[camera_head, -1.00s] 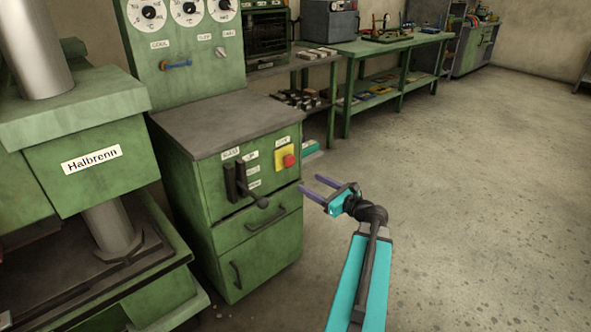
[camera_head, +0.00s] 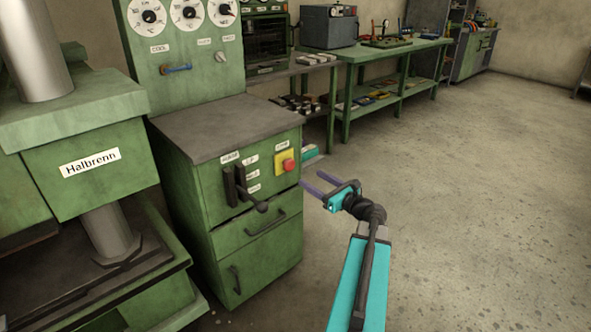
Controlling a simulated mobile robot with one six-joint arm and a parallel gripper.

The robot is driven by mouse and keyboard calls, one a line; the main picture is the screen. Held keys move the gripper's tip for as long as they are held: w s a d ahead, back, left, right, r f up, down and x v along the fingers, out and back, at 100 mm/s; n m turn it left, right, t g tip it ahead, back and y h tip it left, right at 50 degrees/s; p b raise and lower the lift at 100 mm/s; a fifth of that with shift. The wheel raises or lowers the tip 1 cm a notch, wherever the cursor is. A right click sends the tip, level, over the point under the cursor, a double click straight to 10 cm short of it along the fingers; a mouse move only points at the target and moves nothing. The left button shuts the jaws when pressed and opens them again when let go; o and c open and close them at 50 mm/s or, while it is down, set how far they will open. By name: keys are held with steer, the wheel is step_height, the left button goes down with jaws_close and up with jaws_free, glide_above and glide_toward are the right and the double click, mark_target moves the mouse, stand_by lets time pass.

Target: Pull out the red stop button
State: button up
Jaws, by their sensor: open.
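The red stop button (camera_head: 289,165) sits on a yellow plate (camera_head: 280,159) at the upper right of the green cabinet's front. Whether it is pressed in or out is too small to tell. My gripper (camera_head: 311,182) is open and empty, with two purple fingers pointing left. In the picture the fingers lie just below and to the right of the button, apart from it. The arm reaches up from the bottom of the view.
Black levers (camera_head: 240,188) stick out from the cabinet (camera_head: 250,215) left of the button. Drawer handles (camera_head: 266,222) are below. A green press (camera_head: 92,185) stands at the left, a workbench (camera_head: 385,52) behind. The floor at the right is clear.

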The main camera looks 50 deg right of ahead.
mark_target(291, 166)
steer(key=w, duration=0.7)
steer(key=w+b, duration=0.1)
steer(key=w, duration=0.2)
steer(key=shift+w+d, duration=0.35)
steer(key=shift+w, duration=0.05)
jaws_close()
steer(key=shift+s+r+p, duration=0.1)
steer(key=shift+s+p, duration=0.25)
steer(key=shift+s, duration=0.4)
steer(key=shift+s+f, duration=0.2)
jaws_free()
steer(key=shift+r, duration=0.1)
